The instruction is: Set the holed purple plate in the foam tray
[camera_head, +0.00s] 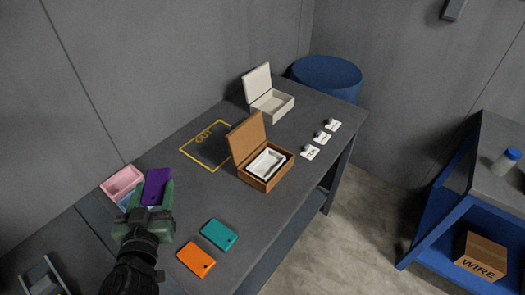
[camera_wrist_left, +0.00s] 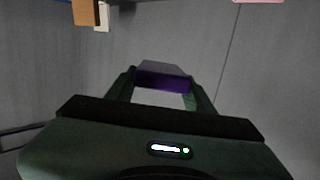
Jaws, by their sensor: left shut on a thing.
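The purple plate (camera_head: 157,184) is held between the fingers of my left gripper (camera_head: 152,195), above the left part of the grey table. A small mark near the plate's lower end may be its hole. In the left wrist view the plate's purple edge (camera_wrist_left: 163,80) shows between the green fingers (camera_wrist_left: 160,98). A white tray (camera_head: 266,163), which looks like the foam tray, sits inside an open brown box (camera_head: 276,180) at mid-table, well to the right of the gripper. My right gripper is not in view.
Teal (camera_head: 219,235) and orange (camera_head: 196,259) plates lie near the front edge. A pink bin (camera_head: 121,182) and a blue one (camera_head: 126,201) stand by the gripper. A yellow-outlined OUT area (camera_head: 208,158) is empty. A pale open box (camera_head: 270,104) and small labelled cards (camera_head: 310,153) stand farther back.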

